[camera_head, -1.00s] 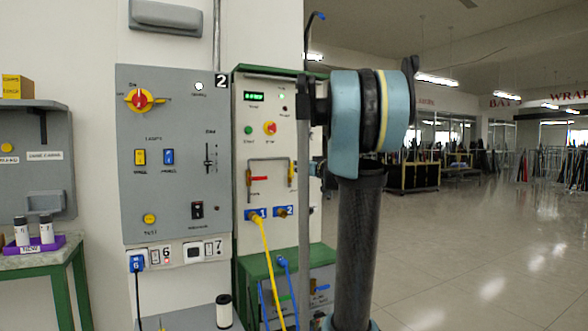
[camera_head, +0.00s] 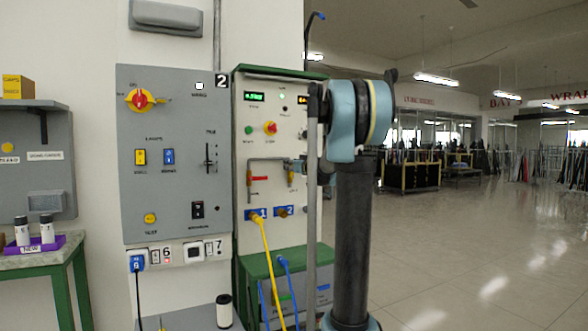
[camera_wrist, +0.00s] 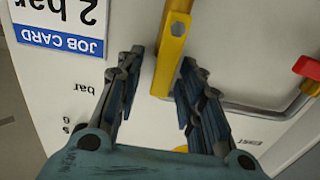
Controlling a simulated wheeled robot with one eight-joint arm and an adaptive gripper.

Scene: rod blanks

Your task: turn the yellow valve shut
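The yellow valve handle (camera_wrist: 172,50) shows in the wrist view, running up from the white panel between the two fingers of my gripper (camera_wrist: 159,68). The fingers are open, one on each side of the handle, with visible gaps. I cannot tell whether either fingertip touches it. In the head view the yellow valve (camera_head: 291,179) is a small upright handle on the right leg of the grey pipe. My arm comes in close to it from the right. My gripper is mostly hidden there behind the arm.
A red handle (camera_wrist: 308,68) sits on the pipe beside the yellow one; it also shows in the head view (camera_head: 259,178). A job card reading 2 bar (camera_wrist: 62,20) is on the panel. Below are yellow (camera_head: 268,262) and blue hoses (camera_head: 288,280). Open floor lies right.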

